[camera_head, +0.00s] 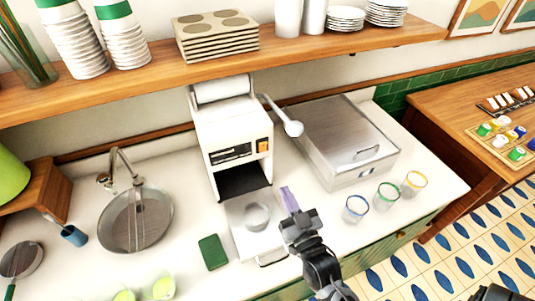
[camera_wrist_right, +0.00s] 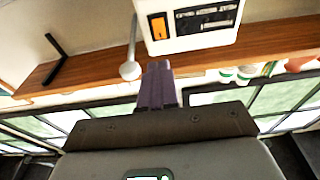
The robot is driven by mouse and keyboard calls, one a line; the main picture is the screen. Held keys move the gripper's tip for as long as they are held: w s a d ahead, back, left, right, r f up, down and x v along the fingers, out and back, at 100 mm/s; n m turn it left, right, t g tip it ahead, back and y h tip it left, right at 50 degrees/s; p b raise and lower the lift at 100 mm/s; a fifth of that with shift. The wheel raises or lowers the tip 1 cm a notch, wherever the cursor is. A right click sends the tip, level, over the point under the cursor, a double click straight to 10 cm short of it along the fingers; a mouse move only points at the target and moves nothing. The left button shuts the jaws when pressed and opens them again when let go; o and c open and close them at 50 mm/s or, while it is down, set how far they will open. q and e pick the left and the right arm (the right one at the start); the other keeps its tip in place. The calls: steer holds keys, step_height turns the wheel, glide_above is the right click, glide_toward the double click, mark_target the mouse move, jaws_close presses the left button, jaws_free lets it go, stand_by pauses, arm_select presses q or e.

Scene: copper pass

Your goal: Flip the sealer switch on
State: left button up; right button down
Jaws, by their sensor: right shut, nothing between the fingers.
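The sealer (camera_head: 228,128) is a white upright machine on the counter, with a dark slot and a display panel on its front. Its orange switch (camera_head: 263,146) is at the right of the panel. The switch also shows near the top of the right wrist view (camera_wrist_right: 158,26), upside down. A lever with a white ball end (camera_head: 293,128) sticks out from the sealer's right side. My right gripper (camera_head: 288,194) is shut and empty, with purple fingers, in front of and below the switch, apart from it. In the wrist view its fingertips (camera_wrist_right: 158,66) point towards the sealer. My left gripper is not in view.
A clear cup (camera_head: 256,216) stands on the sealer's pulled-out tray (camera_head: 245,240). A steel box (camera_head: 350,140) stands to the right, with several rimmed glasses (camera_head: 387,195) in front. A sink (camera_head: 135,220) is at the left. A wooden shelf (camera_head: 150,77) runs above.

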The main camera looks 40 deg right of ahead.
mark_target(264, 146)
steer(key=p+x, duration=0.1)
steer(key=x, duration=1.1)
steer(key=shift+w, duration=0.25)
steer(key=shift+w+d+r+p, duration=0.1)
steer(key=shift+w+d+p, duration=0.2)
steer(key=shift+w, duration=0.3)
